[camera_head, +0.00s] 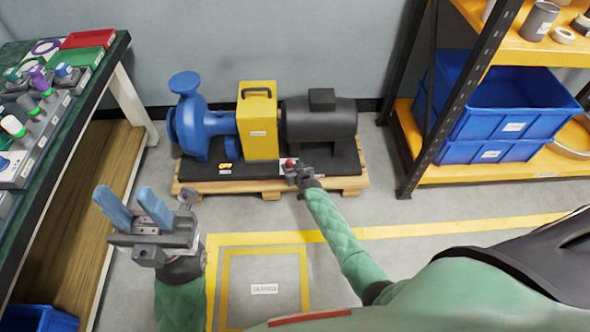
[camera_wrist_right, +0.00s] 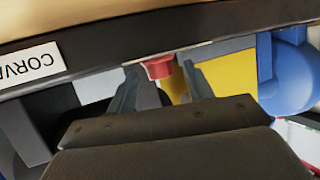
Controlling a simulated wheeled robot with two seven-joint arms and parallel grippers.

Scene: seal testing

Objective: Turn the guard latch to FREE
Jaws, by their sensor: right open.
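The yellow guard (camera_head: 257,125) stands upright between the blue pump (camera_head: 200,125) and the dark motor (camera_head: 320,122). A small red knob (camera_head: 290,162), perhaps the guard latch, is low in front of the guard. My right gripper (camera_head: 293,167) is at the knob. In the right wrist view the red knob (camera_wrist_right: 158,69) lies between the two fingertips of the open right gripper (camera_wrist_right: 160,78); I cannot tell whether they touch it. Its lettering and setting cannot be read. My left gripper (camera_head: 122,198) is open and empty, held far left of the knob.
The pump set rests on a dark base on a wooden pallet (camera_head: 345,186). A workbench (camera_head: 100,75) with small parts is at left. A shelf rack (camera_head: 436,85) with blue bins (camera_head: 500,105) is at right. Yellow-marked floor (camera_head: 265,270) in front is mostly clear.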

